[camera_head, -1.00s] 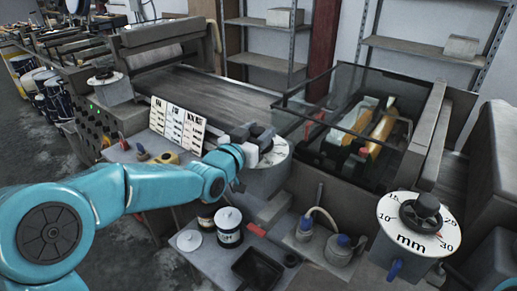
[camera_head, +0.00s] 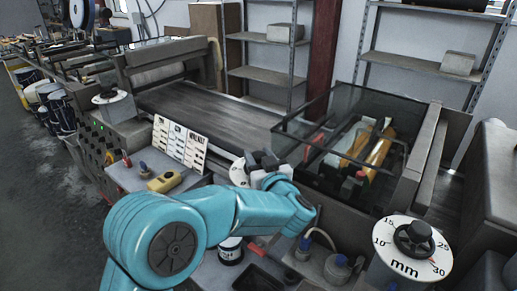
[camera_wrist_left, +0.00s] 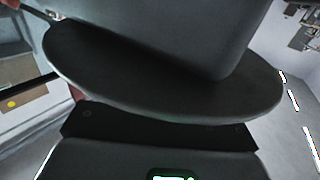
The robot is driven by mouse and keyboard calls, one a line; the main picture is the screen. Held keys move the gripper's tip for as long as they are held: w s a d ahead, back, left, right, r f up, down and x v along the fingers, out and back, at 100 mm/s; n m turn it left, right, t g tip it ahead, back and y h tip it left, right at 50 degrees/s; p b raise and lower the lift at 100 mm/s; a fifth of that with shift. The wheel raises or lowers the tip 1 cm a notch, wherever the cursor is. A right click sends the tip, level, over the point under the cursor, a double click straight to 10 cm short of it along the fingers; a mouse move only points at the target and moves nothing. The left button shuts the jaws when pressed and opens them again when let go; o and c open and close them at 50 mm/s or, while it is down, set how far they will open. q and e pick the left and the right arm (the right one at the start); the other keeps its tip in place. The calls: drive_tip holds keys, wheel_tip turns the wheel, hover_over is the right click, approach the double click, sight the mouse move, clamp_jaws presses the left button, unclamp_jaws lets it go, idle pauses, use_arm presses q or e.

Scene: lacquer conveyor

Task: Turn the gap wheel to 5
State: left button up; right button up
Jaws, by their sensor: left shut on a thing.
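A round white-faced wheel (camera_head: 238,173) stands at the middle of the machine in the head view, mostly hidden behind my left arm and gripper; its marks cannot be read. My left gripper (camera_head: 262,162) is at this wheel, shut on its dark knob. In the left wrist view a large dark rounded body (camera_wrist_left: 165,75), likely the knob, fills the picture up close. Another white dial (camera_head: 386,262) marked "mm", with 10, 15 and 30 readable and a black knob, stands at the lower right. My right gripper is not in view.
A glass-sided guard (camera_head: 330,135) over yellow rollers stands right of the wheel. Jars and a dark tray lie below, partly behind my arm. Another dial (camera_head: 108,97) is farther back.

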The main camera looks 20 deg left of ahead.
use_arm(q)
drive_tip(key=shift+r+n+g+y+p, duration=0.3)
drive_tip(key=shift+n+g+y+p, duration=0.2)
drive_tip(key=shift+n+g+y, duration=0.3)
drive_tip(key=shift+r+n+g+y+p, duration=0.25)
drive_tip(key=shift+n+g+y+p, duration=0.3)
drive_tip(key=shift+y, duration=0.35)
drive_tip(key=shift+n+g, duration=0.25)
drive_tip(key=o, duration=1)
drive_tip(key=shift+f, duration=0.1)
drive_tip(key=shift+f, duration=0.1)
drive_tip(key=shift+s+d+f, duration=0.1)
drive_tip(key=shift+d+f, duration=0.05)
drive_tip(key=shift+d, duration=0.1)
drive_tip(key=b+v, duration=0.3)
drive_tip(key=v, duration=1.3)
